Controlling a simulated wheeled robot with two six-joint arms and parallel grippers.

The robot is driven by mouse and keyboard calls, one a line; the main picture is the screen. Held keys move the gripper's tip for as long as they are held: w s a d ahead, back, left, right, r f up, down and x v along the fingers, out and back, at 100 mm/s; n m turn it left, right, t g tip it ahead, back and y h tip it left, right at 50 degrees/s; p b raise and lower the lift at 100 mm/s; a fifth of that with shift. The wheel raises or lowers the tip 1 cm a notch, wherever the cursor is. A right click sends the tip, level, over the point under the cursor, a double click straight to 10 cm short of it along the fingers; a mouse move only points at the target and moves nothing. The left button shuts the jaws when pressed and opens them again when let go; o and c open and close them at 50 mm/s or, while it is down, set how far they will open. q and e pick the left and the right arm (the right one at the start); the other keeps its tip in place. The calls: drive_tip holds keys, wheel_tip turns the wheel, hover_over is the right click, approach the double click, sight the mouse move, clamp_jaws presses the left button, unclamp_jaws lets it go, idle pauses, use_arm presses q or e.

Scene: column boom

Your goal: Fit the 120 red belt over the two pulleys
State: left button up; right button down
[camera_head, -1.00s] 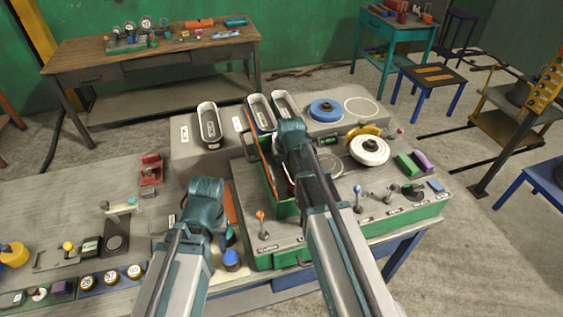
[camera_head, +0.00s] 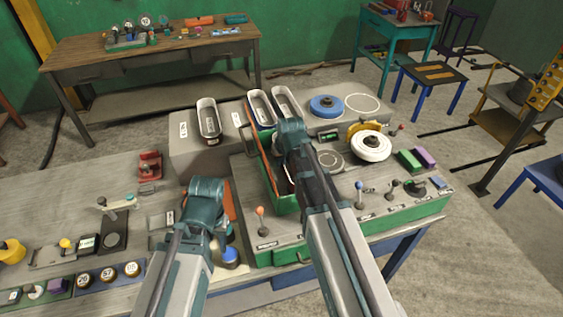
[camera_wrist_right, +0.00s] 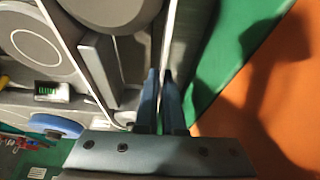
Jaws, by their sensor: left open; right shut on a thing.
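My right gripper (camera_wrist_right: 163,78) is shut on a thin strip between its fingertips. I cannot tell from its colour whether this is the red belt. In the head view its arm reaches over the green housing (camera_head: 285,205), and its fingertips are hidden. My left gripper (camera_head: 203,205) is open at the left of the housing, its fingers mostly hidden by the wrist. I cannot tell which round parts are the two pulleys. No red belt stands out clearly.
Levers, one with an orange knob (camera_head: 260,211), rise in front of the housing.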

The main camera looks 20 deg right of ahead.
drive_tip(key=shift+f, duration=0.15)
drive_tip(key=c, duration=0.9)
unclamp_jaws()
drive_tip(key=shift+c, duration=0.2)
drive_tip(key=o, duration=0.4)
drive_tip(key=shift+r+p, duration=3.65)
drive_tip(key=shift+r, duration=0.15)
